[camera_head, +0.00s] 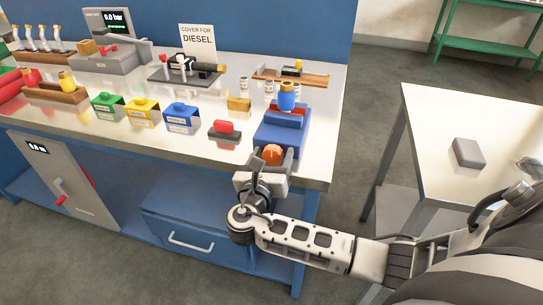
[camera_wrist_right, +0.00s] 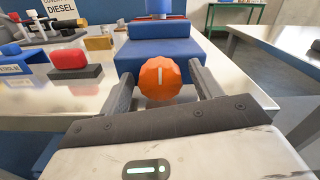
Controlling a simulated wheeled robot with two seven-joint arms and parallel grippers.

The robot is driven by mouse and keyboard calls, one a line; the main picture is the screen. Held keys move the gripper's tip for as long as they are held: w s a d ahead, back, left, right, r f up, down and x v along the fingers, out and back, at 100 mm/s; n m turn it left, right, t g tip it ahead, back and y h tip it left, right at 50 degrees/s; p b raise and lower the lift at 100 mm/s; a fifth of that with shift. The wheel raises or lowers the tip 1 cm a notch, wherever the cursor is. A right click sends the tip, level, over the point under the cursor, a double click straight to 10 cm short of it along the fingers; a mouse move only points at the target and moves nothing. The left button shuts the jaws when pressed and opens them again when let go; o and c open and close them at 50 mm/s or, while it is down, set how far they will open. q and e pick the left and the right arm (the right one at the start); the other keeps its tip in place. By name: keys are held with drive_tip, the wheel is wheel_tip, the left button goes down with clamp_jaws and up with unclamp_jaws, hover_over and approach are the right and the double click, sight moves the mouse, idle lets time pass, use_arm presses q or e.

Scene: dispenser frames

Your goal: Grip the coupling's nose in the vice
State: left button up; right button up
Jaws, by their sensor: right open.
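The blue vice (camera_head: 280,138) stands at the right front edge of the bench and also shows in the wrist view (camera_wrist_right: 160,50). Its orange knob (camera_head: 272,154) faces me, with a white mark that is upright in the wrist view (camera_wrist_right: 159,78). A blue cylindrical part with an orange-yellow top (camera_head: 287,98), seemingly the coupling, stands upright at the vice's top. Its lower end is hidden, so I cannot tell if the jaws touch it. My right gripper (camera_head: 273,162) is open, with a finger on each side of the knob; visible gaps remain. My left gripper is not in view.
A red button block (camera_head: 224,128) and a yellow block (camera_head: 239,104) stand left of the vice. Green, yellow and blue holders (camera_head: 182,117) are further left. A wooden rack (camera_head: 300,79) lies behind. A side table with a grey block (camera_head: 468,153) stands right, across a floor gap.

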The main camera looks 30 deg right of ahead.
drive_tip(key=shift+c, duration=0.2)
drive_tip(key=c, duration=0.9)
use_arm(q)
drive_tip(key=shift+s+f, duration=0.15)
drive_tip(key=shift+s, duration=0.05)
use_arm(e)
drive_tip(key=shift+m, duration=1)
drive_tip(key=m, duration=0.3)
drive_tip(key=shift+m, duration=0.6)
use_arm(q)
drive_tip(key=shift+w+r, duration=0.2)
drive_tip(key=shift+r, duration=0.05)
use_arm(e)
drive_tip(key=shift+m, duration=0.3)
